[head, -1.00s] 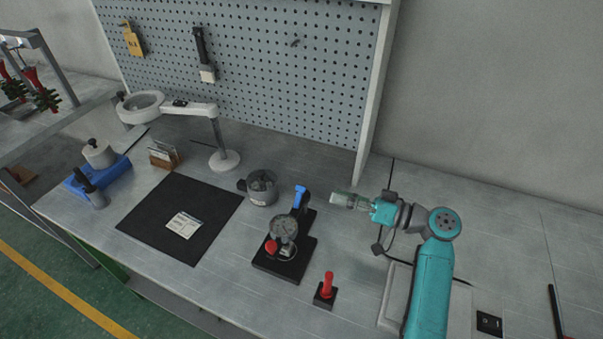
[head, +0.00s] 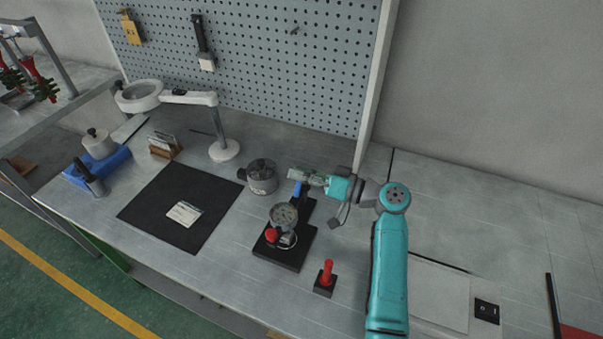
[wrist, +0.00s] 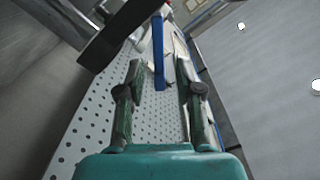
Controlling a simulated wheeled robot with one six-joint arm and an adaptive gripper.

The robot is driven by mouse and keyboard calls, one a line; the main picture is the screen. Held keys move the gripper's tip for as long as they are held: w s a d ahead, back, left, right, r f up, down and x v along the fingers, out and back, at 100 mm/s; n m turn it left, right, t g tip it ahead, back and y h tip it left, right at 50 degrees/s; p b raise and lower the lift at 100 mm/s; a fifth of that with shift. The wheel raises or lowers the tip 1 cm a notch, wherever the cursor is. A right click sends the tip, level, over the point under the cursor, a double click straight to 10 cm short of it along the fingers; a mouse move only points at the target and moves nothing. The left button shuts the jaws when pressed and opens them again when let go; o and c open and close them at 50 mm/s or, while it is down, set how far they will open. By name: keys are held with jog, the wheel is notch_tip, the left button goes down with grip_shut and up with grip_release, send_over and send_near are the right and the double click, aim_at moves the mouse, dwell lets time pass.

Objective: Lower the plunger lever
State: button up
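A black stand (head: 290,252) on the workbench carries a round dial gauge and a red knob in front. A lever with a blue handle (head: 297,189) rises from its back. My gripper (head: 298,176) is at the top of the blue handle, coming from the right, and hides part of it in the head view. In the wrist view my gripper (wrist: 158,72) has its two fingers apart, and the blue handle (wrist: 158,50) shows between the fingertips, with gaps on both sides. I cannot tell whether either finger touches it.
A round metal pot (head: 262,178) stands just left of the handle. A small red lever switch (head: 326,274) stands in front right. A black mat (head: 160,215) with a card lies left. A magnifier lamp (head: 224,150) stands behind it. A pegboard (head: 260,60) closes the back.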

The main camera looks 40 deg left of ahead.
aim_at(296, 195)
grip_shut()
jog(key=shift+s, duration=0.1)
jog(key=n, duration=0.1)
jog(key=s+n, duration=0.1)
jog(key=r+n, duration=0.1)
jog(key=n, duration=0.1)
jog(key=shift+s+d, duration=0.25)
jog(key=shift+s, duration=0.1)
jog(key=n, duration=0.1)
jog(key=s+n, duration=0.1)
jog(key=n, duration=0.2)
jog(key=shift+s+d+r, duration=0.15)
jog(key=shift+s+d, duration=0.05)
jog(key=shift+s, duration=0.15)
jog(key=n, duration=0.1)
jog(key=s+n, duration=0.1)
jog(key=n, duration=0.1)
jog(key=shift+s+d, duration=0.2)
jog(key=shift+s, duration=0.05)
jog(key=shift+s+d+f+n, duration=0.1)
jog(key=shift+s+f+n, duration=0.15)
jog(key=shift+n, duration=0.4)
jog(key=shift+s+f+n, duration=0.15)
jog(key=shift+s+n, duration=0.1)
jog(key=shift+n, duration=0.4)
